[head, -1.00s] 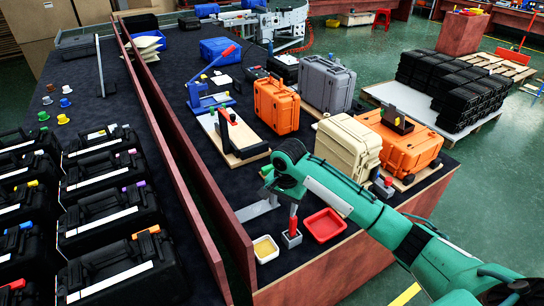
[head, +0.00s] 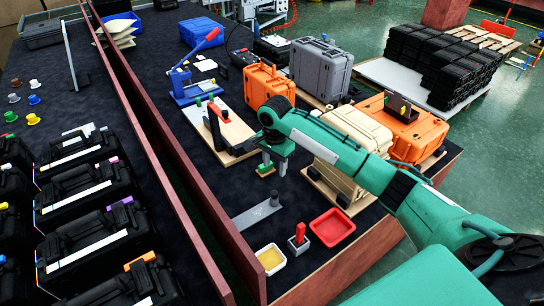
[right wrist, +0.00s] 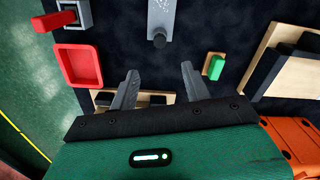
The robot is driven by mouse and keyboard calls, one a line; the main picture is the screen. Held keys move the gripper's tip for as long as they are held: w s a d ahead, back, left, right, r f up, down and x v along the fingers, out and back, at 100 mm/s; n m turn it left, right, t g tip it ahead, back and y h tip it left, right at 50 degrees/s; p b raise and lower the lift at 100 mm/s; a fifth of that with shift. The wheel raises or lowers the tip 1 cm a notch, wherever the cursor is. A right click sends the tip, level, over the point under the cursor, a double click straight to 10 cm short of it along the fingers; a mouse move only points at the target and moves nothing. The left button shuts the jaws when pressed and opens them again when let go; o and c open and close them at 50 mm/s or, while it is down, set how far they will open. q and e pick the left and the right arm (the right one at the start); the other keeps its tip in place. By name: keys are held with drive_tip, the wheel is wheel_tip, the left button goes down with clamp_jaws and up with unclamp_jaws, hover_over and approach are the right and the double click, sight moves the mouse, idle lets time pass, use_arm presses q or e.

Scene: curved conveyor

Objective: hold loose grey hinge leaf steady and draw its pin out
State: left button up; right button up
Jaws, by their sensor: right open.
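A flat grey plate, which looks like the loose hinge leaf (head: 255,214), lies on the dark bench top. In the right wrist view its near end (right wrist: 161,14) carries a small round dark knob (right wrist: 159,40); I cannot tell whether this is the pin. My right gripper (head: 276,165) is beyond the leaf in the head view, apart from it. In the right wrist view the fingers (right wrist: 160,76) are spread with nothing between them. My left gripper is not in view.
A small green block (right wrist: 215,66) is close beside one finger. A red tray (head: 332,226), a yellow-filled white tray (head: 270,259) and a red-handled tool in a grey block (head: 298,243) stand near the leaf. Cases crowd the right; a divider (head: 181,163) runs left.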

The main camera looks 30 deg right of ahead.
sight(274, 193)
wheel_tip(274, 193, down, 12)
drive_tip(key=shift+f+p, duration=0.1)
drive_tip(key=shift+p, duration=0.55)
drive_tip(key=shift+c, duration=0.5)
clamp_jaws()
drive_tip(key=shift+o, duration=0.4)
unclamp_jaws()
wheel_tip(274, 193, up, 12)
